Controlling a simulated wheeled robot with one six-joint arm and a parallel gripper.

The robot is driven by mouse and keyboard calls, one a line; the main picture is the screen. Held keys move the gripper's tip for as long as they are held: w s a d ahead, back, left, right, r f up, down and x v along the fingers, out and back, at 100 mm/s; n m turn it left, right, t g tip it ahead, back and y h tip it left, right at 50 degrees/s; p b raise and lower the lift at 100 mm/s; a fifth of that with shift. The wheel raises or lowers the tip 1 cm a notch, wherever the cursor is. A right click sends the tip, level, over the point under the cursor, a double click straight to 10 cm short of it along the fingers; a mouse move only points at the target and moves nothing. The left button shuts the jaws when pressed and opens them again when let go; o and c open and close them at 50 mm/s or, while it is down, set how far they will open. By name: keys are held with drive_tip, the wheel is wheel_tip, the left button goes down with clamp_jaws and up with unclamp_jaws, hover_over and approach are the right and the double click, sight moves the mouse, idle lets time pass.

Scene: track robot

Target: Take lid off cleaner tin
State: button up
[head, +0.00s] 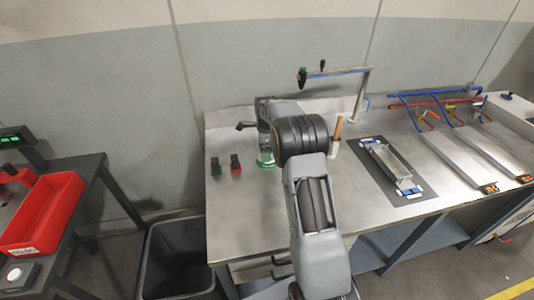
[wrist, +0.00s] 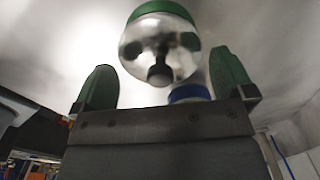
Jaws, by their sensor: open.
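The cleaner tin (wrist: 164,13) shows in the wrist view with a green band and a shiny rounded metal lid (wrist: 185,60) that has a dark knob (wrist: 159,75). My gripper (wrist: 162,80) is open, with one green-padded finger on each side of the lid and a visible gap on both sides. In the head view the green lower part of the tin (head: 265,159) stands on the metal bench, below my wrist. My arm and gripper hide the rest of it there, and I cannot see the lid in that view.
A cup with a brown stick (head: 337,133) and a bent post (head: 360,95) stand to the right. A blue-and-white round thing (wrist: 188,93) shows behind the lid.

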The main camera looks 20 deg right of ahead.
drive_tip(key=shift+f, duration=0.7)
drive_tip(key=c, duration=0.5)
drive_tip(key=shift+r, duration=0.1)
drive_tip(key=shift+c, duration=0.3)
